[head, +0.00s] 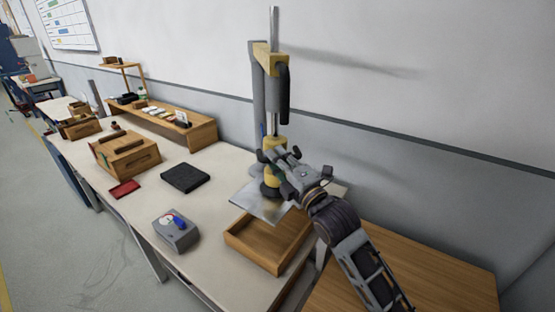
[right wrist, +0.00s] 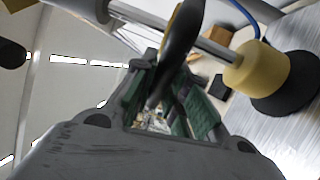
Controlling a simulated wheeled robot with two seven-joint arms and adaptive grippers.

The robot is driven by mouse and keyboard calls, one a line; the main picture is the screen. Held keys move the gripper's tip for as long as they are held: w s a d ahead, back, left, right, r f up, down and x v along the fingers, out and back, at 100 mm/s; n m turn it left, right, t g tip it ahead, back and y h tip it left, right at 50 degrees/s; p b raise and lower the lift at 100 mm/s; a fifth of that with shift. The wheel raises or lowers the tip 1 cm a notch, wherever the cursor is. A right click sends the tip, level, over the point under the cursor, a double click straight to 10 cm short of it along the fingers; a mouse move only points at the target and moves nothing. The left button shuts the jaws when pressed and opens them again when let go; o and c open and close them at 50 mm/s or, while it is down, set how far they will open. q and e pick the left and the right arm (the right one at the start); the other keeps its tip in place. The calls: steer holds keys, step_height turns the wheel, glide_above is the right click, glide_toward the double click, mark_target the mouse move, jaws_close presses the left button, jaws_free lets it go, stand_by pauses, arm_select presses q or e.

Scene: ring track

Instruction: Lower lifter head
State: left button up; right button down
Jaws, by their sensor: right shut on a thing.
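The lifter (head: 270,90) stands at the back of the white table, with a grey column, yellow brackets and an upright metal rod. Its head, yellow with a black cup (head: 269,190), is low over a shiny metal plate (head: 246,202). In the right wrist view the head (right wrist: 262,75) is at the right, its black cup at or just above the metal surface; I cannot tell whether they touch. My right gripper (head: 280,163) is beside the rod above the head. Its green-padded fingers (right wrist: 178,105) are shut on a dark curved handle (right wrist: 180,45). My left gripper is out of view.
A wooden tray (head: 236,238) lies in front of the plate. A grey box with red and blue knobs (head: 176,236), a black pad (head: 184,178), a red tray (head: 125,189) and a wooden crate (head: 130,160) stand to the left. A wooden table (head: 430,270) is at the right.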

steer(key=shift+f, duration=0.1)
steer(key=shift+f, duration=0.25)
step_height(320, 180, down, 8)
steer(key=b, duration=0.3)
steer(key=shift+b, duration=0.3)
steer(key=shift+f, duration=0.45)
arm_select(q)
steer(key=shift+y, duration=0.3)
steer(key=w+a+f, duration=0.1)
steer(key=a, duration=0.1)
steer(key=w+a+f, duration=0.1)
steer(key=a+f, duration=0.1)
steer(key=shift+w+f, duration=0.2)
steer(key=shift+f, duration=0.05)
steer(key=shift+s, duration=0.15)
arm_select(e)
steer(key=shift+r, duration=0.1)
steer(key=c, duration=1.4)
jaws_free()
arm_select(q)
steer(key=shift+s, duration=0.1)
